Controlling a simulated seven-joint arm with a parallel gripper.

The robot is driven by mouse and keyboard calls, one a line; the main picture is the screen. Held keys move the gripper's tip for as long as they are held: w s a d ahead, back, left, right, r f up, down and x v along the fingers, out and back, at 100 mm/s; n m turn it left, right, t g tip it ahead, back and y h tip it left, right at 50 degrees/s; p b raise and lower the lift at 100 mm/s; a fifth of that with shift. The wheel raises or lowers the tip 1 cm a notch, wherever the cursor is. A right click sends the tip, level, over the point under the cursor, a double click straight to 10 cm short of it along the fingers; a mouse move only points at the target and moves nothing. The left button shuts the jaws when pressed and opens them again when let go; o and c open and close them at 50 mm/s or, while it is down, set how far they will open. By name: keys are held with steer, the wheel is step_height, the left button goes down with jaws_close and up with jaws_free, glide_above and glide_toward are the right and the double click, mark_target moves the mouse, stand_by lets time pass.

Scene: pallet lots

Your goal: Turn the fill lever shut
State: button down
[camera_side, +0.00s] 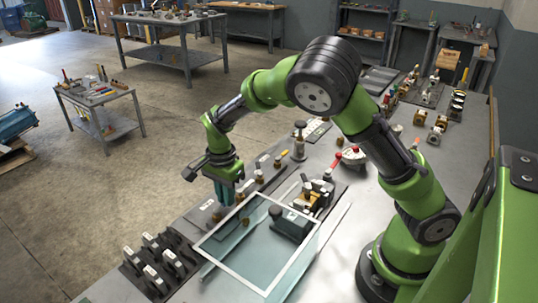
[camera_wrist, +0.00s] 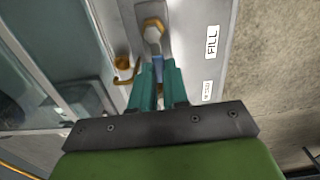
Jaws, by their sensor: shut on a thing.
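The fill lever (camera_wrist: 158,66) shows in the wrist view as a narrow bluish handle running down from a fitting with a brass hex nut (camera_wrist: 152,30). A white label reading FILL (camera_wrist: 212,42) is on the grey plate to its right. My gripper (camera_wrist: 158,72) has its teal fingers shut on the handle, one on each side. The far end of the handle is hidden between the fingers. In the side view my gripper (camera_side: 225,192) points down at the bench's near edge, left of the glass-walled tank; the lever itself is hidden there.
A clear-walled tank (camera_side: 228,259) with a pale rim stands close to the right of my gripper. A curved brass piece (camera_wrist: 124,75) lies just left of the fingers in the wrist view. Several black-and-white levers (camera_side: 152,272) stand at the lower left. Open floor lies beyond the bench edge.

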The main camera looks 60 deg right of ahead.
steer(key=shift+s+m, duration=0.15)
steer(key=shift+m, duration=0.25)
steer(key=c, duration=1.1)
jaws_free()
